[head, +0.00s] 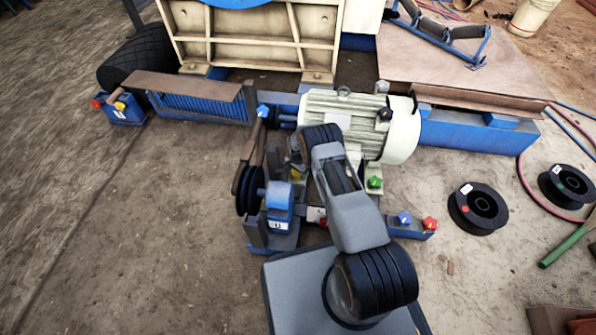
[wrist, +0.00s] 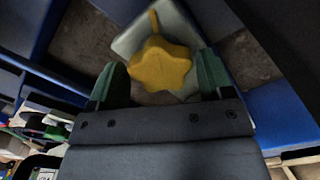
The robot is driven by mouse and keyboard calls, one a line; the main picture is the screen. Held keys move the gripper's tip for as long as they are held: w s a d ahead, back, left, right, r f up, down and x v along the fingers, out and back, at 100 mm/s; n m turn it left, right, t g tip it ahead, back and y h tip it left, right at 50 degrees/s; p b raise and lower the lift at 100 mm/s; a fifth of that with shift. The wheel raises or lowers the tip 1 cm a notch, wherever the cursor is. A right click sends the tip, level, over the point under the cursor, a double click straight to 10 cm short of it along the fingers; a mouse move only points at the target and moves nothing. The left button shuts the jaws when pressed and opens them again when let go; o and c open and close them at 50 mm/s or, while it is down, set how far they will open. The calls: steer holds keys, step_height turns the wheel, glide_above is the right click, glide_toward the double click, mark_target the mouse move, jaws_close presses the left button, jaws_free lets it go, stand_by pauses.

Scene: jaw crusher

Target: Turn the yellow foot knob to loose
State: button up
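The yellow foot knob (wrist: 160,65) is a star-shaped knob on a pale grey foot (wrist: 132,40) in the wrist view. A yellow tab or pointer sticks out above it. My gripper (wrist: 161,72) is open, with one green finger on each side of the knob. A small gap shows on the left, and a wider one on the right. I cannot tell how deep the fingertips reach along the knob. In the head view a small patch of yellow (head: 296,173) shows beside my arm, which hides most of that area.
The cream motor (head: 345,120) stands just beyond my arm. A green knob (head: 375,182), a blue knob (head: 404,218) and a red knob (head: 430,223) are to its front right. A black pulley (head: 249,190) is on the left. Open floor lies further left.

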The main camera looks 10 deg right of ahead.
steer(key=c, duration=0.7)
steer(key=shift+n, duration=0.3)
steer(key=n+b, duration=0.2)
steer(key=n, duration=0.1)
steer(key=shift+f+n+b, duration=0.15)
steer(key=shift+n+b, duration=0.15)
steer(key=shift+b, duration=0.1)
steer(key=n+b, duration=0.1)
steer(key=n, duration=0.3)
steer(key=shift+n, duration=0.3)
steer(key=n, duration=0.5)
steer(key=shift+b, duration=0.35)
steer(key=shift+n, duration=2.3)
